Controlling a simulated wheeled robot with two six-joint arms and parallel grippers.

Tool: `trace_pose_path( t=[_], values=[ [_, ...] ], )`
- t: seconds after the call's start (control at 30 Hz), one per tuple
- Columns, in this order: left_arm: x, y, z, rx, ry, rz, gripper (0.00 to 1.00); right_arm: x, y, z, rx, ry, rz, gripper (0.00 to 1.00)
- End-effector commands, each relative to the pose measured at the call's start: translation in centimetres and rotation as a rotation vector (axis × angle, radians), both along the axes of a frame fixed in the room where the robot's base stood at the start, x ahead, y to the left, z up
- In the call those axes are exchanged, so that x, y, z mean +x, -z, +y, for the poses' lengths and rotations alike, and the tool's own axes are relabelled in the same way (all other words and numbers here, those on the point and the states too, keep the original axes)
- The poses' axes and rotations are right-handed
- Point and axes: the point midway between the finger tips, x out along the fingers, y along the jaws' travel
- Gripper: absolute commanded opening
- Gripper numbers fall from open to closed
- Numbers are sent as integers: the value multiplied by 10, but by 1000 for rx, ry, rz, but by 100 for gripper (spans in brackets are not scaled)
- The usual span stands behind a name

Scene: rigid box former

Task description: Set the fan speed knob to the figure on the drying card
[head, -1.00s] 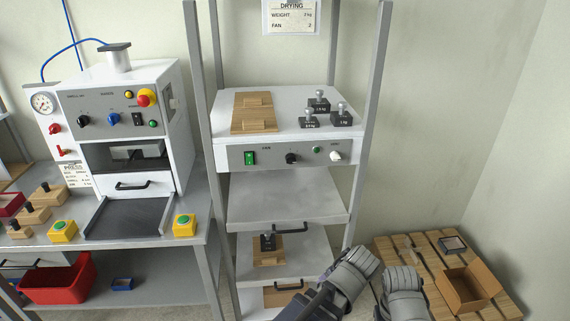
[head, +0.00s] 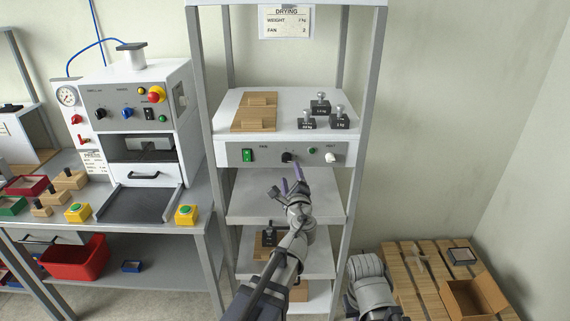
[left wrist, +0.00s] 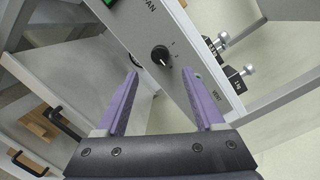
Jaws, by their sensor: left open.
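The drying card (head: 285,23) hangs at the top of the rack and reads FAN 2. The fan speed knob (head: 288,157) is round and black, on the grey front panel below the white top. It also shows in the left wrist view (left wrist: 160,54), with small marks around it; I cannot tell its setting. My left gripper (head: 291,179) is open and empty, just below and in front of the knob. In the left wrist view its purple fingers (left wrist: 161,74) point towards the knob, one to each side, apart from it. My right gripper is out of view.
Weights (head: 320,106) and wooden boards (head: 254,111) stand on top. Rack posts (head: 361,120) flank the panel. A press (head: 139,90) stands left.

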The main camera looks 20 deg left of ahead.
Motion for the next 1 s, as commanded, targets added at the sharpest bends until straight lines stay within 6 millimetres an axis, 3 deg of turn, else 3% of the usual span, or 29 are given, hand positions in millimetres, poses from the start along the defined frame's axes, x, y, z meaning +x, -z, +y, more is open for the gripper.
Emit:
trace_pose_path(
  t=[0.53,0.87,1.0],
  values=[
    [65,0,26,-4,-2,-1,70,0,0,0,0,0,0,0],
    [70,0,30,-4,-2,-1,70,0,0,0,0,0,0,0],
    [70,0,29,-4,-2,-1,57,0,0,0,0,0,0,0]
  ],
)
